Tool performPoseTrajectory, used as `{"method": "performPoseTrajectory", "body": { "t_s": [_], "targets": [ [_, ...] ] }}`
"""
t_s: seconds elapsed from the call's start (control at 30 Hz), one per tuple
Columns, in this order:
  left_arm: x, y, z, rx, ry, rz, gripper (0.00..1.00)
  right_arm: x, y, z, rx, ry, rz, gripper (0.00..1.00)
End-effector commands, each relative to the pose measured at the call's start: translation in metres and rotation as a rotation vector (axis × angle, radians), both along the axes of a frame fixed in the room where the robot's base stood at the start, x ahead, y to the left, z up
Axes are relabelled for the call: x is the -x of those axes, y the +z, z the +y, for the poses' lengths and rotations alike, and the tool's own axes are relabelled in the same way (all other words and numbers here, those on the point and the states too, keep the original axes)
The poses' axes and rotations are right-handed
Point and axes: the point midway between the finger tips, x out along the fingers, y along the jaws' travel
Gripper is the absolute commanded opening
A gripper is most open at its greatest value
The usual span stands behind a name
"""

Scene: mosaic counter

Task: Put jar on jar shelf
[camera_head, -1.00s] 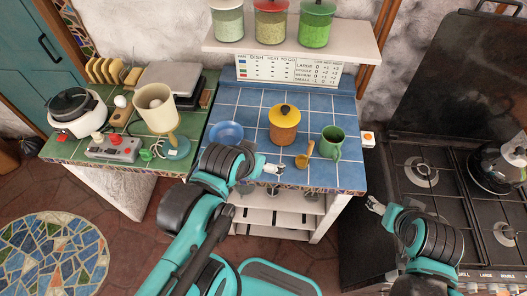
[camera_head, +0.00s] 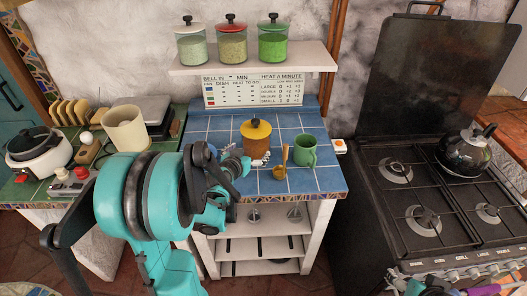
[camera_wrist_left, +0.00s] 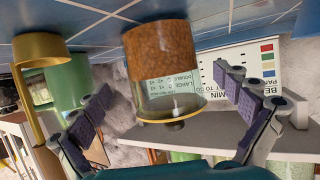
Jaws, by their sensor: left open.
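The jar (camera_head: 256,146) has an orange-brown body and a yellow lid with a dark knob. It stands upright on the blue tiled counter (camera_head: 222,123). The jar shelf (camera_head: 318,60) is the pale wall shelf above, with three lidded glass jars on its left and middle. My left gripper (camera_head: 250,161) is open, low at the jar's front left. In the left wrist view, which is upside down, the jar (camera_wrist_left: 158,55) appears between the open fingers (camera_wrist_left: 165,80); I cannot tell if they touch it. My right gripper shows only partly at the bottom right edge.
A green mug (camera_head: 305,151) and a golden ladle (camera_head: 281,165) stand close to the jar's right. A blue bowl is mostly hidden behind my left arm. The stove with a kettle (camera_head: 464,153) is at the right. The shelf's right end is bare.

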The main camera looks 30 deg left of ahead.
Motion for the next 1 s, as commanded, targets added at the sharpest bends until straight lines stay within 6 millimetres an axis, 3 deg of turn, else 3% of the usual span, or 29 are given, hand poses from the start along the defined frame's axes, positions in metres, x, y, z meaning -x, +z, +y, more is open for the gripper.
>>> {"method": "performPoseTrajectory", "body": {
  "t_s": [0.53, 0.77, 0.87, 1.0],
  "targets": [
    [-0.064, -0.022, 0.012, 0.000, -0.003, 0.001, 1.00, 0.000, -0.027, 0.000, 0.000, 0.000, 0.000, 0.72],
    [-0.067, -0.022, 0.012, 0.000, -0.002, 0.002, 1.00, 0.000, -0.026, 0.000, 0.000, 0.000, 0.000, 0.72],
    [-0.067, -0.021, 0.012, 0.000, -0.002, 0.002, 0.79, 0.000, -0.026, 0.000, 0.000, 0.000, 0.000, 0.72],
    [-0.067, -0.022, 0.012, 0.000, -0.002, 0.002, 0.42, 0.000, -0.026, 0.000, 0.000, 0.000, 0.000, 0.72]
  ]
}}
